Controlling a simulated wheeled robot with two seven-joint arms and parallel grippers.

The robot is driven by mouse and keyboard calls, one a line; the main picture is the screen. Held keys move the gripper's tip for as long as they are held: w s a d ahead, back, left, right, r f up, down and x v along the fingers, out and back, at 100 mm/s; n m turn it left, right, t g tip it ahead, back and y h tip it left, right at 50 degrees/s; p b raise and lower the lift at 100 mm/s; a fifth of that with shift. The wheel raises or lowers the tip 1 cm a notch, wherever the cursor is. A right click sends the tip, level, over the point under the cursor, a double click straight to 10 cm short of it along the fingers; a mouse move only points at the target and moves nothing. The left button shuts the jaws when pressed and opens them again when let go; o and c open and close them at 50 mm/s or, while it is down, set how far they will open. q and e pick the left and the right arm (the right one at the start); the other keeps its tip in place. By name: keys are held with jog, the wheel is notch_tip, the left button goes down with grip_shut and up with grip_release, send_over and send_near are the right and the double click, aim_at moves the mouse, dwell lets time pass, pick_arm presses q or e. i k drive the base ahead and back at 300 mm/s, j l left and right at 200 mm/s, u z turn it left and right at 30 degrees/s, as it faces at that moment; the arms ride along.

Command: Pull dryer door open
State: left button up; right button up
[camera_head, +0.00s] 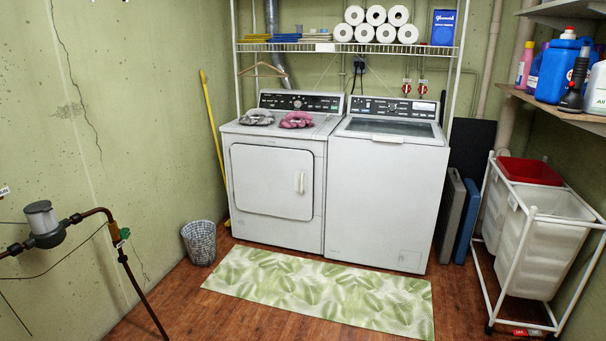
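The dryer (235,213) is the white machine on the left of the pair by the back wall. Its front door (268,184) looks shut and flush with the front panel. A white vertical handle (300,182) sits near the door's right edge. Neither of my grippers shows in the head view, so nothing is seen touching the dryer.
A white washer (385,205) stands right of the dryer. A green leaf-patterned mat (320,292) lies in front of both. A small basket (199,242) stands left of the dryer, and a pipe with a meter (43,220) is at far left. A laundry cart (540,235) stands right.

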aim_at(269, 181)
jog(key=i, duration=1.45)
jog(key=i+z, duration=0.25)
jog(key=i, duration=0.2)
jog(key=i+j+z, duration=0.25)
jog(key=i, duration=0.2)
jog(key=i+j+z, duration=0.25)
jog(key=i, duration=0.2)
jog(key=i+j+z, duration=0.25)
jog(key=i+j, duration=0.05)
jog(key=i, duration=0.1)
